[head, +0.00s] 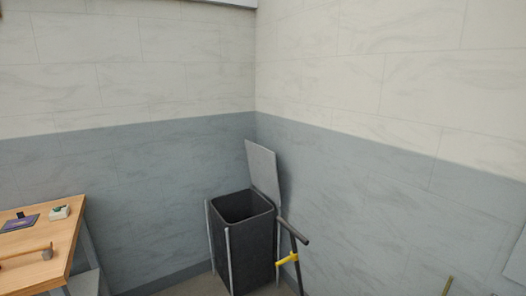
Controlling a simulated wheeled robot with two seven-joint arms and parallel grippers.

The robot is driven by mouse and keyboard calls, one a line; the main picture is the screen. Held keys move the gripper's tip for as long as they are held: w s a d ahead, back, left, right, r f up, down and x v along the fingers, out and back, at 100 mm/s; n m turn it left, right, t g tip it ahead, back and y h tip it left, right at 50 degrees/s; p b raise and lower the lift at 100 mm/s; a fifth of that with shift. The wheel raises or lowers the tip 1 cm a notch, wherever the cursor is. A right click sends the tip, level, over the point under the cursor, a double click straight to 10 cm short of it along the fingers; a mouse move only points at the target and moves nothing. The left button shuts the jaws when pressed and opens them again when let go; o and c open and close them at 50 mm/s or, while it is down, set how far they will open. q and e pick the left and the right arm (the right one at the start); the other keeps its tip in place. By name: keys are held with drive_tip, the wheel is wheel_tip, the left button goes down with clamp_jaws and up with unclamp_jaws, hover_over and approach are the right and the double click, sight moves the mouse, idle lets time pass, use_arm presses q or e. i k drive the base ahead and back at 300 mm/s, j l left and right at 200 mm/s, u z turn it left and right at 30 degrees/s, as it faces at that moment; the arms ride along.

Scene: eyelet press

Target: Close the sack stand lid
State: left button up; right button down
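The sack stand (259,251) stands in the corner of the room, a dark square bin held by thin grey posts. Its grey flat lid (264,171) is open, standing nearly upright at the right rear side and leaning a little back. The dark opening of the bin is uncovered. Neither of my grippers is in the head view.
A wooden table (62,248) is at the left with a mallet (47,252), a small white-and-green item (60,212) and a dark flat item (19,222) on it. A dark-handled pole with a yellow clamp (288,259) stands close at the stand's right. Walls meet behind the stand.

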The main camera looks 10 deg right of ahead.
sight(262, 162)
drive_tip(key=i+j, duration=0.25)
drive_tip(key=i, duration=0.25)
drive_tip(key=i+j+z, duration=0.1)
drive_tip(key=i+j, duration=0.2)
drive_tip(key=i, duration=0.15)
drive_tip(key=i+j+z, duration=0.1)
drive_tip(key=i+j, duration=0.2)
drive_tip(key=i, duration=0.2)
